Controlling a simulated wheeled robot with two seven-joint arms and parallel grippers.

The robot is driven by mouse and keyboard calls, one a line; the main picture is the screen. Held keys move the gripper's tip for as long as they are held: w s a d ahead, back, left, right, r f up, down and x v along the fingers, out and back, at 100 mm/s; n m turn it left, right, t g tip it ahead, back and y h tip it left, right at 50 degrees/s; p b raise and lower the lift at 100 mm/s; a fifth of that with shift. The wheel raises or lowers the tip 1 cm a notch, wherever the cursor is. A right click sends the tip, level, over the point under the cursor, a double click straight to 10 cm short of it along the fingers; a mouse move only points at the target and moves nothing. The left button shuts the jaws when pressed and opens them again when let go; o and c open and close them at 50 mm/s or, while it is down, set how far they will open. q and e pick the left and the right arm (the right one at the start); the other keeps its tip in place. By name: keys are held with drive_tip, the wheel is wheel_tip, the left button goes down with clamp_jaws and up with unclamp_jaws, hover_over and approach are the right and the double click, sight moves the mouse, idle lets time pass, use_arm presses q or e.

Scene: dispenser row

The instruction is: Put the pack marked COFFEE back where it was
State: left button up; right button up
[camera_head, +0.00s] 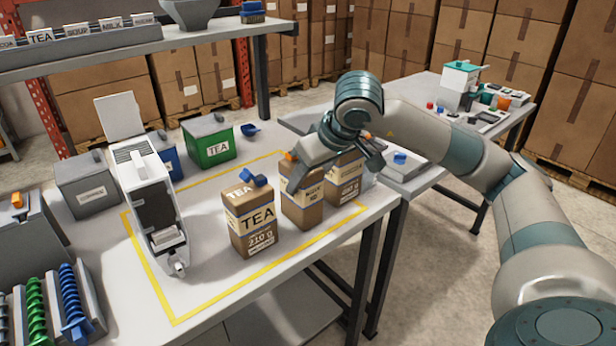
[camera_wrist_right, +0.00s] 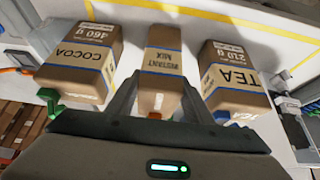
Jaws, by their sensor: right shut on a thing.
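No pack in view reads COFFEE. A brown pack marked INSTANT MIX in the right wrist view (camera_wrist_right: 162,63) stands between the two fingers of my right gripper (camera_wrist_right: 160,103), which is shut on it. In the head view, this middle pack (camera_head: 302,207) has its top partly covered by my gripper (camera_head: 322,155). A TEA pack (camera_head: 252,222) with a blue clip stands to its left. A COCOA pack (camera_wrist_right: 82,65) with a green clip stands on its other side, partly hidden in the head view (camera_head: 345,185). My left gripper is out of view.
A white dispenser (camera_head: 150,195) stands inside the yellow outline on the table. Behind are a green TEA bin (camera_head: 209,143) and a grey bin (camera_head: 88,186) whose label is unclear. A labelled shelf (camera_head: 100,40) runs above. A second table (camera_head: 425,130) stands at right.

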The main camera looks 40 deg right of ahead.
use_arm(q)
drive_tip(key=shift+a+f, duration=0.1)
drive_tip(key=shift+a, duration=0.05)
use_arm(e)
drive_tip(key=shift+f, duration=0.2)
drive_tip(key=o, duration=1.4)
drive_tip(key=shift+r, duration=0.25)
drive_tip(key=shift+s+r, duration=0.2)
drive_tip(key=shift+r, duration=0.1)
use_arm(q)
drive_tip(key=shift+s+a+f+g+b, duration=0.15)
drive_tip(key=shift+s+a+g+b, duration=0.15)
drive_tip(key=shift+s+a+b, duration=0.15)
use_arm(e)
drive_tip(key=shift+v, duration=5.6)
